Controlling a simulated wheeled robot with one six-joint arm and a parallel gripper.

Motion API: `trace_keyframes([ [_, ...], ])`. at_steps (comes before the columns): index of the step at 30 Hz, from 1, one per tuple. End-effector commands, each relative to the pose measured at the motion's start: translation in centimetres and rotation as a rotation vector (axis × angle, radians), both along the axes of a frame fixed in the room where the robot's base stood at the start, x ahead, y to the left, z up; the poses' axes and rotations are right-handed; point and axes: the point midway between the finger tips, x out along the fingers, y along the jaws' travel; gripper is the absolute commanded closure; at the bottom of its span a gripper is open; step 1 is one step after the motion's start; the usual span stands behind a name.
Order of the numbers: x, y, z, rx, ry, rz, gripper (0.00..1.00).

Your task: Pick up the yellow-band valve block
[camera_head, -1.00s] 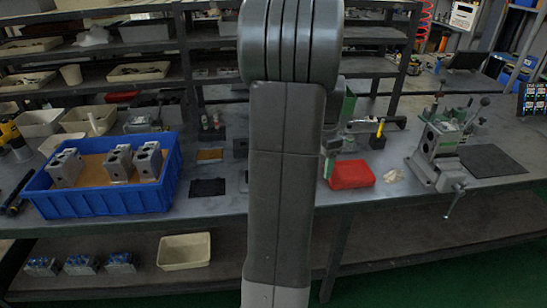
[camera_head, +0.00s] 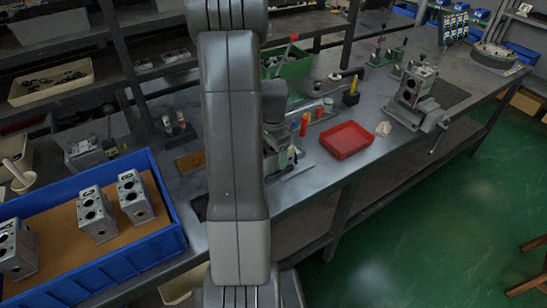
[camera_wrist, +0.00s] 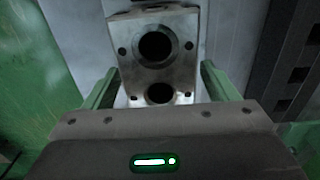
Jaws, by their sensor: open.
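In the wrist view, a grey metal valve block (camera_wrist: 155,45) with two large round bores and small bolt holes lies ahead of my gripper (camera_wrist: 157,80). The gripper's green fingers are open, one on each side of the block's lower part. I cannot tell whether they touch it. No yellow band shows on this block. In the head view, valve blocks stand in a blue crate (camera_head: 171,215) at the lower left, including one near its right end (camera_head: 135,200). No yellow band can be made out on them. My arm hides part of the bench, and the gripper is not clear there.
A red tray (camera_head: 346,140) lies on the bench right of my arm. A vise-like fixture (camera_head: 418,100) holding a block stands further right. A green bin (camera_head: 288,66) and small bottles crowd the bench behind my arm. Green floor (camera_head: 450,200) is open at the right.

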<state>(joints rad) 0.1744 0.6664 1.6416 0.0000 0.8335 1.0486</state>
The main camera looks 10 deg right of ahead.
Motion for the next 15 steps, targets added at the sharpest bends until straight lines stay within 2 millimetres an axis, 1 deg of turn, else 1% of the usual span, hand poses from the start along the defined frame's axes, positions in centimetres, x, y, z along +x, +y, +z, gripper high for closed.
trace_keyframes([
  [3,-0.03,0.03,-0.84,0.000,0.001,0.001,0.20],
  [10,-0.01,0.03,-0.95,0.000,0.000,0.001,0.20],
  [14,-0.01,0.03,-0.93,0.000,0.000,0.000,0.46],
  [15,-0.01,0.03,-0.93,0.000,0.000,0.001,0.53],
])
